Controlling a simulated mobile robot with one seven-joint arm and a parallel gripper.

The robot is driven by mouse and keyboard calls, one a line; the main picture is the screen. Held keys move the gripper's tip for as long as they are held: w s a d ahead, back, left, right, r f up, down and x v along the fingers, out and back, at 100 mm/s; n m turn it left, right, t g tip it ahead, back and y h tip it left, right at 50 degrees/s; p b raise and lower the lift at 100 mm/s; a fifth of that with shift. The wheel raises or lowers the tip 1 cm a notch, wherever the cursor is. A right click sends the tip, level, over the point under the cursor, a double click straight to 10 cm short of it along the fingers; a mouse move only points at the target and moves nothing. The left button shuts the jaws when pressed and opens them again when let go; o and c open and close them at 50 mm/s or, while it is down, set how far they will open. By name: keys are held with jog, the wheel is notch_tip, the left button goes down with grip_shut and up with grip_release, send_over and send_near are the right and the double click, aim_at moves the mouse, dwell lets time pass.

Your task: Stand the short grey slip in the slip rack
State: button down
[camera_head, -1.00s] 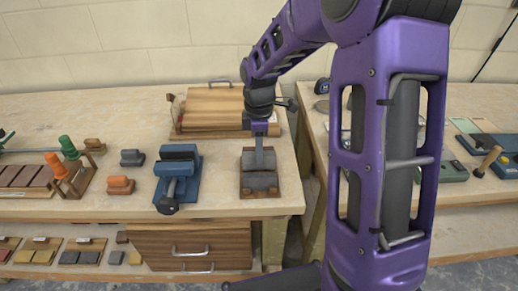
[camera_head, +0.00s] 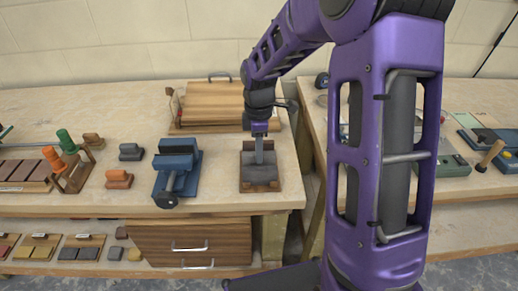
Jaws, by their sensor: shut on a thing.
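My gripper (camera_head: 260,148) points down over a small brown wooden stand (camera_head: 246,185) near the front right corner of the left bench. Its narrow grey end reaches down to dark grey block-like material (camera_head: 262,174) in the stand. The gripper is shut on a grey piece there. The piece is small and partly hidden, so I cannot tell its outline or whether it touches the stand's floor. Whether this stand is the slip rack is not clear from its look.
A blue vise (camera_head: 177,172) stands left of the stand. Further left are a grey block (camera_head: 131,152), an orange block (camera_head: 119,178) and a holder (camera_head: 76,179) with green and orange handles. A wooden box (camera_head: 212,103) lies behind my gripper. A gap separates the two benches.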

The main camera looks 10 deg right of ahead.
jog(key=shift+f, duration=0.2)
jog(key=c, duration=0.7)
grip_release()
jog(key=shift+o, duration=0.5)
jog(key=o, duration=0.4)
jog(key=shift+r, duration=0.1)
notch_tip(320, 180, up, 5)
jog(key=p, duration=0.4)
jog(key=shift+p, duration=0.35)
jog(key=shift+r+p, duration=0.3)
jog(key=shift+r, duration=0.65)
